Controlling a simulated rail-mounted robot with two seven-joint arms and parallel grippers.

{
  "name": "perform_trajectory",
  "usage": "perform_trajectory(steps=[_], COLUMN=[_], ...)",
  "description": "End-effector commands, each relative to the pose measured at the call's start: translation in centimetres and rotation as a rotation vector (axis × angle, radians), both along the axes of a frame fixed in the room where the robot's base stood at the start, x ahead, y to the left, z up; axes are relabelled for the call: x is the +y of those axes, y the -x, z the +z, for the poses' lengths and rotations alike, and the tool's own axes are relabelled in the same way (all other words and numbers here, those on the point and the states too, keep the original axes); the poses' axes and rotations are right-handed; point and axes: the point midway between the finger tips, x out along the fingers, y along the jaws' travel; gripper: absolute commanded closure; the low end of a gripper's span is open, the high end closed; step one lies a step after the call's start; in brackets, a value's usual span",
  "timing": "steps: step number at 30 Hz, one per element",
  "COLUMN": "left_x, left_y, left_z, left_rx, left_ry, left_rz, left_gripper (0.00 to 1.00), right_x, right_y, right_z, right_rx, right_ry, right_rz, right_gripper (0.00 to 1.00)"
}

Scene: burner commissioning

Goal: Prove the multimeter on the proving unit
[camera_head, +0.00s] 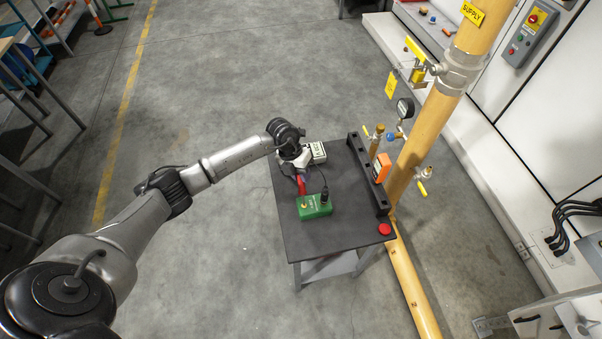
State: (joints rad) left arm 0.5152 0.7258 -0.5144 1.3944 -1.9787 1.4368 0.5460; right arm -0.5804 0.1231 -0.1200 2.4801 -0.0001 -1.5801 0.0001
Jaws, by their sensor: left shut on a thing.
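The green box (314,208), which looks like the proving unit, sits on the dark top of a small cart. A black upright piece (325,195) stands at its right side, and a small yellowish spot shows on its top left. My left gripper (301,179) points down just behind the box, shut on a thin red piece (302,187) that looks like a probe. Whether the red piece touches the box is too small to tell. My right gripper is out of view.
The cart top (332,235) is clear at its front. A black rack (366,172) along its right edge holds an orange device (381,168). A red round button (384,229) is at the front right corner. A yellow supply pipe (427,130) with gauge and valves stands to the right.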

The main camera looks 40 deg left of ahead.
Motion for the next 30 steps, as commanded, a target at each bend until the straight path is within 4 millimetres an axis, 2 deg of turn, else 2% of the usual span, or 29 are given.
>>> perform_trajectory(steps=[10,30], left_x=[0.0,0.0], left_y=[0.1,0.0], left_z=[0.4,5.0], left_rx=[0.002,0.001], left_ry=[-0.003,-0.001], left_rz=[0.0,0.0], left_gripper=[1.0,1.0], right_x=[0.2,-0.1], right_y=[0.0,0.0], right_z=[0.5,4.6], right_rx=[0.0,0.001], right_ry=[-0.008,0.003], right_rz=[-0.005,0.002], right_gripper=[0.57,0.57])
